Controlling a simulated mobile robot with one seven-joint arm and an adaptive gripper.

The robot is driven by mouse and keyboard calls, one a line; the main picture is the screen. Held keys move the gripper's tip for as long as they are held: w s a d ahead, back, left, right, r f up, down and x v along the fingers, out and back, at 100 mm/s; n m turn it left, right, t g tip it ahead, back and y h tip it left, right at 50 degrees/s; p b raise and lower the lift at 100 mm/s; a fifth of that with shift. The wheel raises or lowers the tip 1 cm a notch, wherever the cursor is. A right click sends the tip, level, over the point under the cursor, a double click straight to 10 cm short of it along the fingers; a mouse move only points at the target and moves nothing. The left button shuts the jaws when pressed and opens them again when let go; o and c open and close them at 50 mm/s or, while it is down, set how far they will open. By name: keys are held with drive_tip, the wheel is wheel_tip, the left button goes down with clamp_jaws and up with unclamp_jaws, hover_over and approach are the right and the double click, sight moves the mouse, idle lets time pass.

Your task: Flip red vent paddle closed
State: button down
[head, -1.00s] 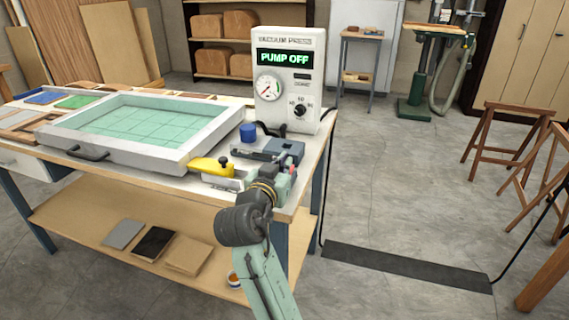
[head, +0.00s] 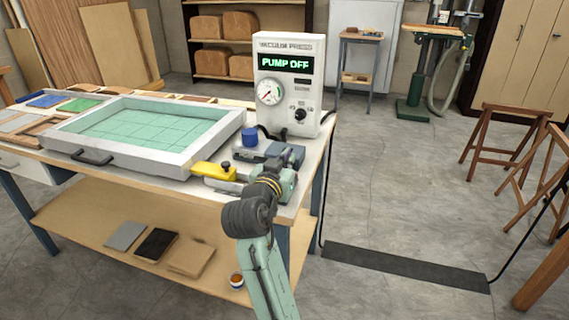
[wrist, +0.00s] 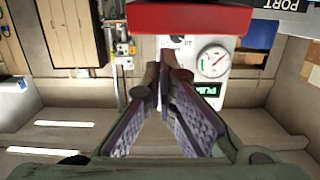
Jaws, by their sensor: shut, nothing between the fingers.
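The red vent paddle (wrist: 188,18) shows in the wrist view as a broad red block across the top, just beyond my fingertips. My gripper (wrist: 163,80) is shut and empty, its two dark fingertips close together below the red block. I cannot tell whether they touch it. In the head view my gripper (head: 284,180) is at the bench's right front corner, beside the blue-grey port block (head: 272,151). The paddle is hidden there behind my gripper and wrist. The vacuum press box (head: 289,85) reads PUMP OFF.
A yellow-handled lever (head: 213,171) lies just left of my wrist. A blue cap (head: 249,134) stands behind it. The framed press bed (head: 205,151) fills the bench's left and middle. Open floor lies right of the bench.

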drive_tip(key=s+a+r+b, duration=0.2)
drive_tip(key=s+r, duration=0.3)
drive_tip(key=s, duration=0.3)
drive_tip(key=shift+s+a, duration=0.4)
drive_tip(key=shift+a, duration=0.05)
